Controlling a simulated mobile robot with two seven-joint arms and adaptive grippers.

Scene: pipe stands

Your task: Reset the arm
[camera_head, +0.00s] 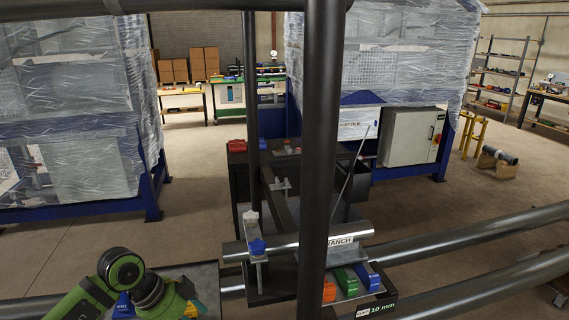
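Neither of my grippers can be made out in the head view. A silver pipe (290,243) with a label ending in "RANCH" lies across a dark stand in the lower middle. A dark vertical post (322,150) hides part of the pipe and stand.
Orange, green (345,281) and blue (368,275) blocks sit on a tray marked "10 mm". Large dark pipes (470,232) run across the lower right. Wrapped machines (70,100) stand behind at left and right. Bare floor (195,200) shows between them.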

